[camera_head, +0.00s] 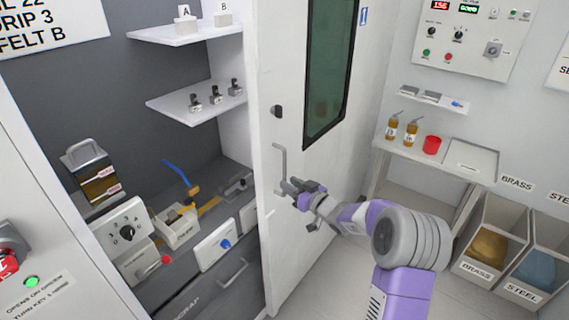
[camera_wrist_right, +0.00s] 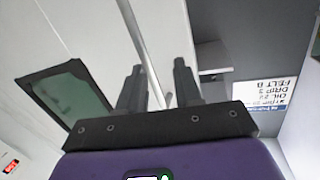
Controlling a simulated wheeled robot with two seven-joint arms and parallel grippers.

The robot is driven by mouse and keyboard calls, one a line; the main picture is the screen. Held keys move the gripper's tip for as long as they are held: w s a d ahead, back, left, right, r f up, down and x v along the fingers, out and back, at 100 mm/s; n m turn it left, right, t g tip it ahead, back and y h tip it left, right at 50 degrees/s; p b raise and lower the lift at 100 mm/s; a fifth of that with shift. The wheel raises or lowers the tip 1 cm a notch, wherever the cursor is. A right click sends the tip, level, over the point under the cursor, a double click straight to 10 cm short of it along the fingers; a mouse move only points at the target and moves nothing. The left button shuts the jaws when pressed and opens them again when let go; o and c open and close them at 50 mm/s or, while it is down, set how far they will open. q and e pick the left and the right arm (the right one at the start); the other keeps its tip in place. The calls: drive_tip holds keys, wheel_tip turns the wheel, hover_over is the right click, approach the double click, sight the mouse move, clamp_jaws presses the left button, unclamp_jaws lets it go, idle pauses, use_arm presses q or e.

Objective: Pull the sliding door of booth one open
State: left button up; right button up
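The white sliding door (camera_head: 290,118) of the booth stands with its left edge beside an opening that shows the booth's inside. It has a dark green window (camera_head: 330,65) and a thin grey bar handle (camera_head: 278,160). My right gripper (camera_head: 287,188) is at the lower part of the handle. In the right wrist view, its two fingers (camera_wrist_right: 158,82) are apart, with the handle bar (camera_wrist_right: 142,45) running between them. A gap shows beside the bar, so the fingers do not look closed on it. The window (camera_wrist_right: 62,95) also shows there. My left gripper is not in view.
Inside the booth are shelves (camera_head: 195,103), a caddy (camera_head: 95,180) and a bench with several small devices. At the right stand a side table (camera_head: 450,150) with bottles and a red cup, a control panel (camera_head: 470,35), and bins labelled brass and steel (camera_head: 490,240). Floor shows between door and bins.

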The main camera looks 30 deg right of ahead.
sight(285, 158)
wheel_tip(285, 158, up, 6)
drive_tip(key=d+f+n, duration=0.1)
drive_tip(key=d, duration=0.2)
drive_tip(key=shift+n+t+y, duration=0.3)
drive_tip(key=shift+t+y, duration=0.1)
drive_tip(key=shift+w+a+r, duration=0.15)
drive_tip(key=shift+w+a, duration=0.15)
drive_tip(key=shift+w, duration=0.8)
drive_tip(key=shift+w+a+r, duration=0.1)
drive_tip(key=shift+w+a, duration=0.25)
drive_tip(key=shift+w, duration=0.7)
drive_tip(key=shift+w+a+r, duration=0.15)
drive_tip(key=shift+w+a, duration=0.15)
drive_tip(key=shift+w, duration=0.8)
drive_tip(key=shift+c, duration=0.3)
clamp_jaws()
